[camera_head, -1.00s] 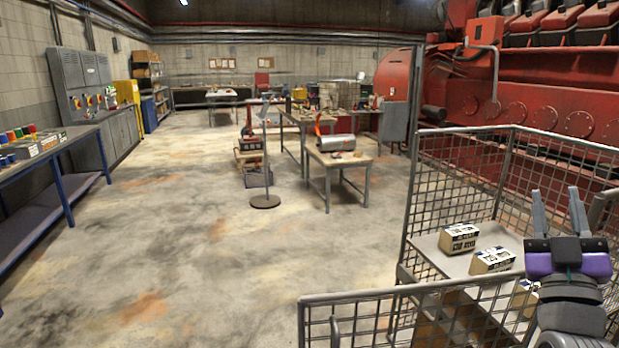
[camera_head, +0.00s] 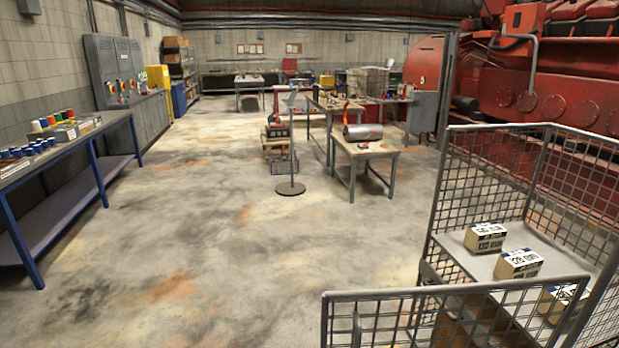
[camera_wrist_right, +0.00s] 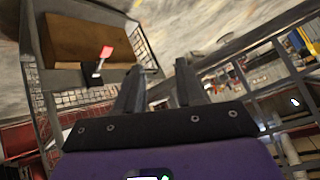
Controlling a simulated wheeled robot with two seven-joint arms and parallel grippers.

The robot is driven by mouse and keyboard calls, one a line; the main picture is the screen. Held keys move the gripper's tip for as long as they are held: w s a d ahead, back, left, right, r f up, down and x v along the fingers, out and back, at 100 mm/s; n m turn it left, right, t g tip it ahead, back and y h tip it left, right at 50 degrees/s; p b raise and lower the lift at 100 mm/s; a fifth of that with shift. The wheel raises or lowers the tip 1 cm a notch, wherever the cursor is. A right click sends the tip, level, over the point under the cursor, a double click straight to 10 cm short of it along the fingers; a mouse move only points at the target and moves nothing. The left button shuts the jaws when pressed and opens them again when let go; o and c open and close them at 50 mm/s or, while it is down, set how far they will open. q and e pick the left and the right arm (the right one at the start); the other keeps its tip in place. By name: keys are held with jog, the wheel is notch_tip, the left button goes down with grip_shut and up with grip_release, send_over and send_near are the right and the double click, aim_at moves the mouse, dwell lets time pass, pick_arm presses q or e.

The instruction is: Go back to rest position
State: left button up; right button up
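My right gripper shows in the right wrist view (camera_wrist_right: 160,78). Its two dark fingers stand apart with nothing between them, so it is open and empty. Its purple body fills the bottom of that view. It is out of the head view. My left gripper is in no view. In the head view, a wire-mesh cart (camera_head: 375,296) stands at the lower right. On its grey shelf are a small printed box (camera_head: 485,238), a second box (camera_head: 520,264) in front of it, and a third box (camera_head: 560,303) partly behind the mesh.
A blue-legged bench (camera_head: 70,214) stands at the left. A wooden table (camera_head: 366,150) with a metal cylinder and a thin stand (camera_head: 290,188) are mid-room. The floor between is clear. In the wrist view, a brown box (camera_wrist_right: 90,40) sits near mesh and a red-topped object (camera_wrist_right: 105,53).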

jog(key=s+a+f+n+g+y, duration=0.3)
jog(key=s+a+f+g+y, duration=0.2)
jog(key=s+a+f, duration=1.3)
notch_tip(320, 180, down, 2)
jog(key=a+g, duration=0.1)
jog(key=g, duration=0.2)
jog(key=shift+s, duration=0.3)
dwell(0.8)
